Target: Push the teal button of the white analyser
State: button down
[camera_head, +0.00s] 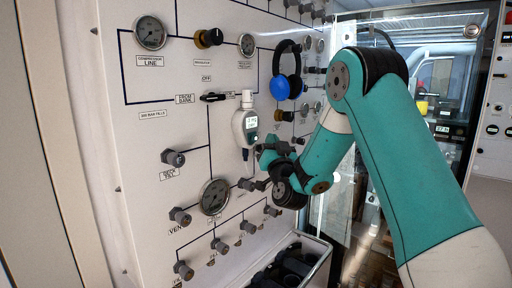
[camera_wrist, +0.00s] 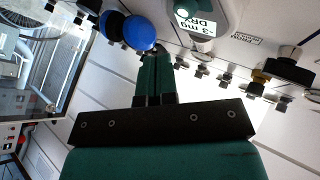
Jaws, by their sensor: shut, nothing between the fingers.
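The white analyser (camera_head: 239,120) hangs upright on the pale panel, with a small lit display on its front. In the wrist view the analyser (camera_wrist: 212,35) is at the top, upside down and cut off by the frame edge. A small round spot, seemingly the teal button (camera_wrist: 183,14), shows beside its display text. My gripper (camera_head: 262,150) is in front of the panel, just right of and below the analyser's display. In the wrist view my gripper (camera_wrist: 155,56) is shut and empty, its fingertips apart from the button. Contact with the analyser cannot be told.
Blue and black headphones (camera_head: 281,87) hang on the panel right of the analyser, close to my arm. Gauges, knobs and valve fittings (camera_head: 180,216) stick out around it. A bin of dark items (camera_head: 318,262) is below. A glass door (camera_head: 345,205) is at the right.

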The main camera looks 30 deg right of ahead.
jog(key=shift+s+d+b, duration=0.35)
jog(key=shift+s+b, duration=0.55)
jog(key=shift+b, duration=0.1)
jog(key=shift+s+d+b, duration=0.3)
jog(key=shift+s+b, duration=0.55)
jog(key=shift+b, duration=0.1)
